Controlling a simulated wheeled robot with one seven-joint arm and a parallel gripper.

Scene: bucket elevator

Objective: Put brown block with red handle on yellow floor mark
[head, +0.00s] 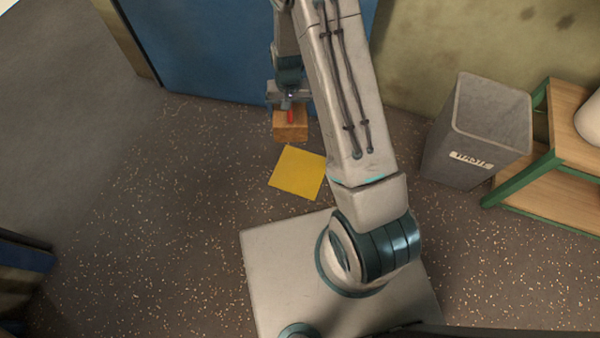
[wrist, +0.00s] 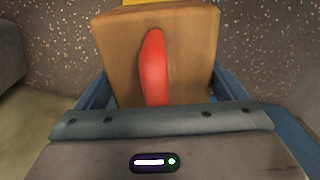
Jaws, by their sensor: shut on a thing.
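The brown block (head: 291,133) with its red handle (head: 290,117) hangs at my gripper (head: 289,103) in the head view. My gripper is shut on it. In the wrist view the block (wrist: 190,50) fills the upper middle, with the red handle (wrist: 153,65) on its near face and blue gripper parts at both sides. The yellow floor mark (head: 298,173) lies on the speckled floor, just nearer to my base than the block. A yellow strip of the mark (wrist: 150,2) shows past the block's top edge in the wrist view. The block's height above the floor is hard to tell.
A blue panel (head: 220,50) stands behind the block. A grey bin (head: 475,135) stands to the right, beside a green-framed wooden shelf (head: 535,185) with a white object on it. The floor left of the yellow mark is clear.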

